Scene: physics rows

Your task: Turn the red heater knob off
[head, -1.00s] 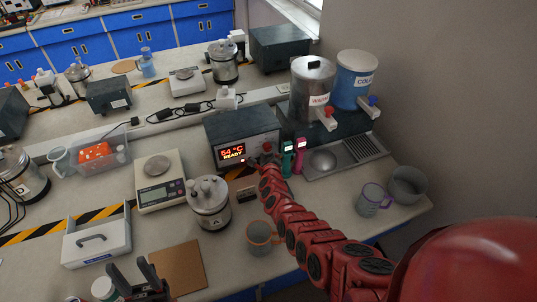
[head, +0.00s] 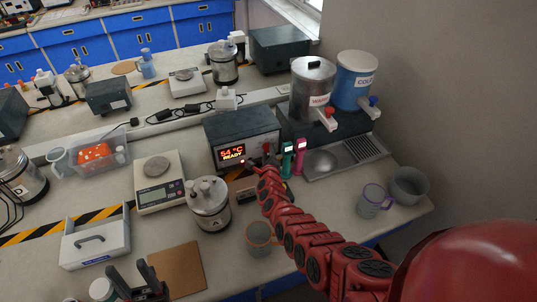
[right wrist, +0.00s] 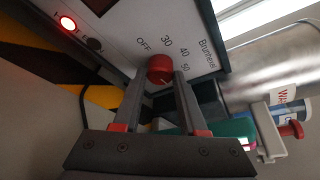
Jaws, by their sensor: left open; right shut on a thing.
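The heater (head: 240,128) is a dark-topped box with a pale front, and its display reads 54 °C READY. Its red knob (right wrist: 160,66) shows in the right wrist view, with OFF, 30, 40 and 50 printed around it. My right gripper (right wrist: 160,80) is shut on the knob, one finger on each side. The knob's pointer direction is not clear. A red lamp (right wrist: 67,23) on the panel is lit. In the head view my right gripper (head: 264,160) is small and partly hidden by its arm. My left gripper (head: 145,276) is open and empty at the bottom.
Green and pink handheld devices (head: 293,158) stand right of the knob, close to my right arm. Warm (head: 312,92) and cold (head: 355,82) dispensers stand behind. A steel canister (head: 209,205), a mug (head: 260,238) and a scale (head: 160,182) stand in front of and left of the heater.

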